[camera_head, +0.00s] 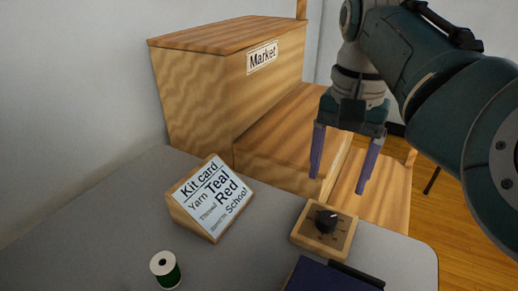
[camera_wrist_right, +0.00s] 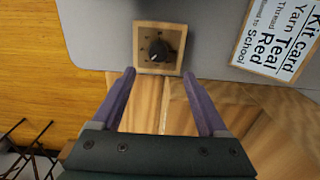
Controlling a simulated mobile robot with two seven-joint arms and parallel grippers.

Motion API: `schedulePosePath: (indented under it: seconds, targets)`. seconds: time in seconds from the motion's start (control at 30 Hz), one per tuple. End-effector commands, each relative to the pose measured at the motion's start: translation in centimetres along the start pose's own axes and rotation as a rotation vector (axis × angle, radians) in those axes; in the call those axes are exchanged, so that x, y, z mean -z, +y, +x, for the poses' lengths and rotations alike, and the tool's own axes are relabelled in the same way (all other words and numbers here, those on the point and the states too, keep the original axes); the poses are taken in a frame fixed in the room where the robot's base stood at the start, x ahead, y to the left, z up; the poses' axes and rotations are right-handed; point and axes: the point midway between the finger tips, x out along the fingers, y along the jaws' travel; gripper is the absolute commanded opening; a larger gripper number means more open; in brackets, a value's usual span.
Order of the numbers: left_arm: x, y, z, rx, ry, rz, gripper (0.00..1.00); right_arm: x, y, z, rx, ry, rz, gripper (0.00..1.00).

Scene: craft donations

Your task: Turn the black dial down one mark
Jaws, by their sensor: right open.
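The black dial (camera_head: 327,222) sits on a small wooden box (camera_head: 302,238) with a dark face, near the right edge of the grey table. Marks show around the dial, but which one it points at is too small to tell. In the right wrist view, the dial (camera_wrist_right: 158,51) and its box (camera_wrist_right: 146,27) are ahead, beyond the fingertips. My right gripper (camera_head: 339,182) is open and empty, with purple fingers pointing down, above and behind the box. It also shows in the right wrist view (camera_wrist_right: 158,76). My left gripper is out of view.
A kit card on a wooden stand (camera_head: 212,196) is left of the dial box. A green thread spool (camera_head: 165,270) stands near the front. A dark blue object (camera_head: 325,276) lies just in front of the box. A wooden market stand (camera_head: 190,95) rises behind the grey table (camera_head: 110,220).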

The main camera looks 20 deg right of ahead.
Motion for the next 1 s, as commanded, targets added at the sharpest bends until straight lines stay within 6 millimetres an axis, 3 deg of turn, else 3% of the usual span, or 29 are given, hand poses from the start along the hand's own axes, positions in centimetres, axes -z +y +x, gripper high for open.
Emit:
schedulePosePath:
  seconds: [0.3, 0.43, 0.87, 1.0]
  targets:
    - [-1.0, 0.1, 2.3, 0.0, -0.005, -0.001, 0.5, -0.1, 0.2, 6.2, -0.003, -0.003, 0.0, 0.77]
    - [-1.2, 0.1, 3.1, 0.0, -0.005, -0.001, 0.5, 0.0, 0.2, 8.0, -0.002, -0.001, 0.0, 0.77]
    - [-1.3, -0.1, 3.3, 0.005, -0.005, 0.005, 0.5, 0.0, 0.1, 9.0, 0.0, 0.001, 0.001, 0.77]
    - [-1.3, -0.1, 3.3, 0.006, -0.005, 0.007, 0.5, 0.0, 0.1, 9.0, -0.001, 0.001, 0.001, 0.61]
